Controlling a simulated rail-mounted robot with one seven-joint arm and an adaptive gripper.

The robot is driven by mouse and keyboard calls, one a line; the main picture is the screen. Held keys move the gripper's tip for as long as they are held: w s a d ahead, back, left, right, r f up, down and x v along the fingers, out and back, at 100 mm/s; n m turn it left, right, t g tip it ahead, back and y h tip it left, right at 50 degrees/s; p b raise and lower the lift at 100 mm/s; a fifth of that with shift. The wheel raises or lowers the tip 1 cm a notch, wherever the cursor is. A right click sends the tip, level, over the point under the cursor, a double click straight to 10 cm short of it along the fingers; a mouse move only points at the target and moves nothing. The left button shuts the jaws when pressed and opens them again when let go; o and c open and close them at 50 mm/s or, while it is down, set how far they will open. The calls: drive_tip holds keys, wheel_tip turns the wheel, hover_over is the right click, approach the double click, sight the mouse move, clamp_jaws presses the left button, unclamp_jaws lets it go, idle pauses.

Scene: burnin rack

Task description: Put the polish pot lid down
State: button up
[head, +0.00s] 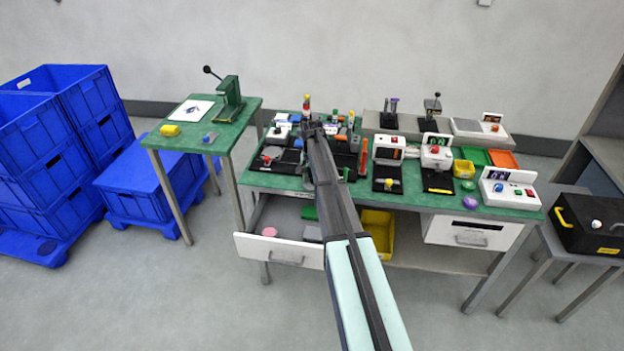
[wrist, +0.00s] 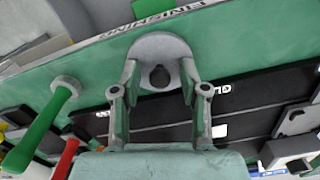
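The polish pot lid is a round grey disc (wrist: 160,45) with a dark knob or hole near its middle. In the wrist view it sits at the tips of my gripper (wrist: 159,75). The two fingers stand apart, one at each side of the disc, and seem to hold it by its rim. I cannot pick out the pot itself.
Black fixtures and small tools crowd the bench around my gripper, including a green-handled tool (wrist: 40,130) and a red one (wrist: 66,158). A purple round thing (head: 470,202) lies near the front edge. An open drawer (head: 275,249) juts out below. The side table (head: 203,135) has some free room.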

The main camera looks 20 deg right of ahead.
drive_tip(key=shift+r, duration=0.1)
wheel_tip(320, 180, up, 12)
drive_tip(key=b, duration=0.3)
drive_tip(key=shift+b, duration=0.35)
idle(0.5)
